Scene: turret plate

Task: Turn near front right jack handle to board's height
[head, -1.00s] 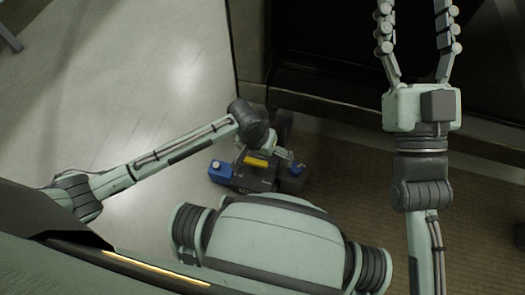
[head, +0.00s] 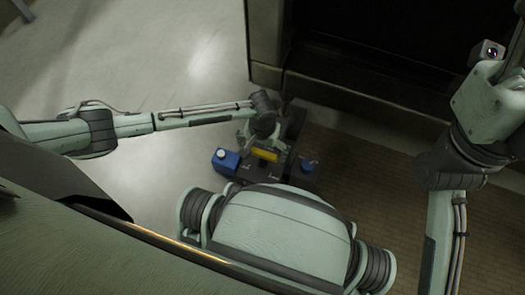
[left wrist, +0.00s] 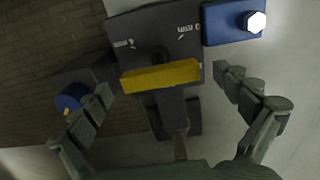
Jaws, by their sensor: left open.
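A yellow bar (head: 265,155), which looks like the jack handle, sits on a dark block (head: 250,170) in the head view. In the left wrist view the yellow bar (left wrist: 160,77) lies crosswise on a dark stem in front of the dark panel (left wrist: 150,30), which bears small white marks. My left gripper (head: 260,143) is right over the bar. In the left wrist view its fingers (left wrist: 168,84) are spread on either side of the bar, apart from it. My right gripper (head: 490,100) shows only its palm at the right edge; its fingers are out of frame.
A blue box with a white knob (head: 225,160) stands left of the bar, and another blue part (head: 303,168) right of it. A dark cabinet (head: 380,50) stands behind. The pale floor (head: 150,60) at left is clear; a brown tiled surface (head: 375,180) lies at right.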

